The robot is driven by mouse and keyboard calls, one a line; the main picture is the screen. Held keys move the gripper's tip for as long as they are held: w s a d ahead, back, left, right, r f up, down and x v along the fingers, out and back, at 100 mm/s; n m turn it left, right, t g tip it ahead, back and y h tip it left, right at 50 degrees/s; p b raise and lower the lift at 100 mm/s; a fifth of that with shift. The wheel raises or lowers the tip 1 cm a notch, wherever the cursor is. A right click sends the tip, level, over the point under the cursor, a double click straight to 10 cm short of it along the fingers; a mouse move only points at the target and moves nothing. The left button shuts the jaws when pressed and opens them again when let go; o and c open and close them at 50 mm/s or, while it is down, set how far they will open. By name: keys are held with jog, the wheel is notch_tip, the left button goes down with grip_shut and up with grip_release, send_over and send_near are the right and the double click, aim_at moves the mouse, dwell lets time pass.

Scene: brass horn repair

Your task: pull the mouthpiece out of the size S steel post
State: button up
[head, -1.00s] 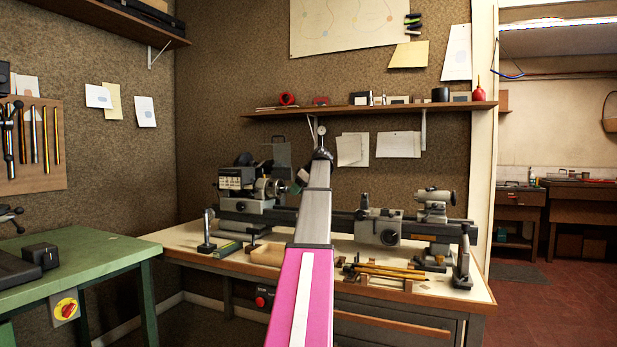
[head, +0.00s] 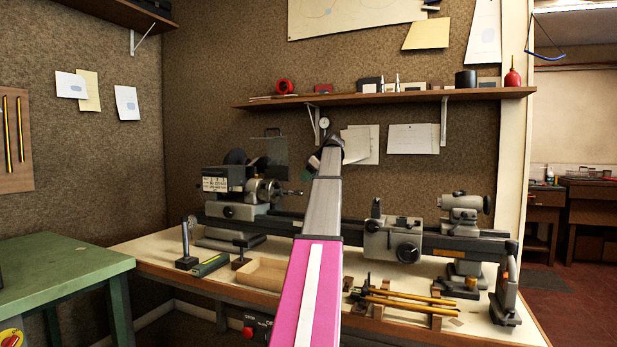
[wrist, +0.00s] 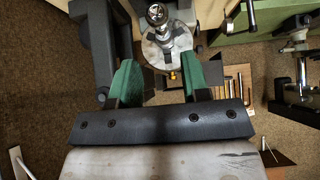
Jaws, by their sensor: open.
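My gripper (wrist: 161,72) is open in the wrist view, its two green-padded fingers wide apart with nothing held between them. Beyond the fingertips is a round steel chuck face with dark jaws (wrist: 166,46) and a silver stepped piece (wrist: 157,14) standing out of it. In the head view my arm runs up the middle and mostly hides the gripper. The lathe chuck (head: 266,191) shows left of the arm. I cannot make out the mouthpiece or the size S steel post for certain in either view.
The lathe (head: 392,238) spans the pale-topped bench. A wooden tray (head: 262,273), a small upright stand (head: 186,250) and a rack of brass-coloured rods (head: 405,302) are in front of it. A green bench (head: 60,285) stands at left. A shelf (head: 390,97) hangs above.

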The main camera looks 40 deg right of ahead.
jog(key=shift+x, duration=4.45)
jog(key=shift+a, duration=0.1)
grip_shut()
jog(key=shift+s, duration=0.1)
jog(key=shift+s+d, duration=0.4)
jog(key=shift+s, duration=0.35)
jog(key=shift+s+d, duration=0.4)
jog(key=shift+s, duration=0.35)
jog(key=shift+s+d, duration=0.4)
jog(key=shift+s, duration=0.3)
jog(key=shift+r, duration=0.1)
jog(key=s+a+r, duration=0.2)
jog(key=a+r, duration=0.2)
jog(key=r, duration=0.1)
jog(key=shift+s+a, duration=0.15)
jog(key=shift+a, duration=0.1)
jog(key=shift+f, duration=0.1)
